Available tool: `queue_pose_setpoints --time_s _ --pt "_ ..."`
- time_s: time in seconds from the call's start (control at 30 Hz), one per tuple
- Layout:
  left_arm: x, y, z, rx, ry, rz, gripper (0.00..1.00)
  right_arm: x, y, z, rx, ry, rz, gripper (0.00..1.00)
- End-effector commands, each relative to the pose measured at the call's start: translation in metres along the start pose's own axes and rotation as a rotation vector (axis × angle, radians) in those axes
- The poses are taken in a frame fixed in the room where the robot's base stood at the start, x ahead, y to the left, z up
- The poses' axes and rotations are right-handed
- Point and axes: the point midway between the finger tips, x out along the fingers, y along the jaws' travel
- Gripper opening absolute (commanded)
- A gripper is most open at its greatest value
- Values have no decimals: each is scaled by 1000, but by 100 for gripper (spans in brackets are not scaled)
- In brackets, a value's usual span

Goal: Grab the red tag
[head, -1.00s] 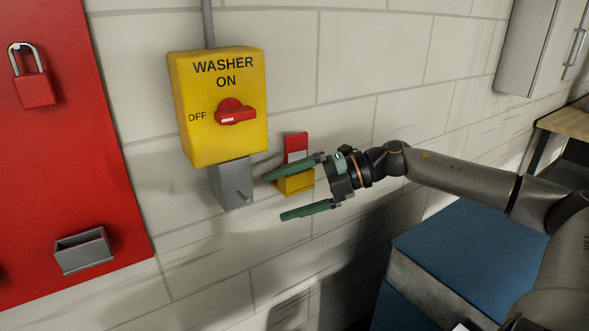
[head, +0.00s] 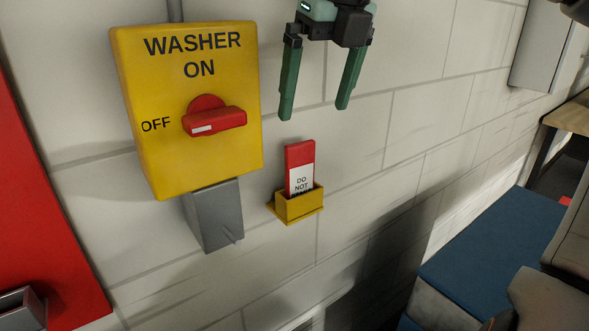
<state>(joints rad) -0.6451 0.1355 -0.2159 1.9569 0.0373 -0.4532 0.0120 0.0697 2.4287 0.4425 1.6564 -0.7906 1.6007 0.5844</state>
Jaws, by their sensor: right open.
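The red tag (head: 299,156) stands upright in a small yellow holder (head: 299,208) on the wall. Its top is plain red, and a white label with "DO NOT" shows below; its lower end is hidden inside the holder. My right gripper (head: 313,112) is above the tag, fingers pointing down, open and empty. Its fingertips are apart from the tag, one to each side of it in the picture. My left gripper is not in view.
A yellow washer switch box (head: 190,110) with a red knob (head: 215,121) is left of the tag, above a grey box (head: 214,215). A red board (head: 40,230) is at the left edge. A blue-topped unit (head: 490,255) stands lower right.

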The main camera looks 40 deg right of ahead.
Motion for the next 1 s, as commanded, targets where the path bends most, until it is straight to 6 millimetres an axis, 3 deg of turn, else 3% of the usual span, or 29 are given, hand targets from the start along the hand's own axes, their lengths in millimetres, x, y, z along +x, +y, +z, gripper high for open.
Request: queue_pose_setpoints --time_s 0.4,0.63,0.83,1.0 --pt "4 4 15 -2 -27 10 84 63 0 -1 0 4 -3 100" --pt "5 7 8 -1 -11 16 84 80 0 -1 0 3 -2 100" --pt "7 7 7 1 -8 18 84 111 2 -2 0 5 -1 100" --pt "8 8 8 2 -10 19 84 124 2 -1 0 0 -2 100"
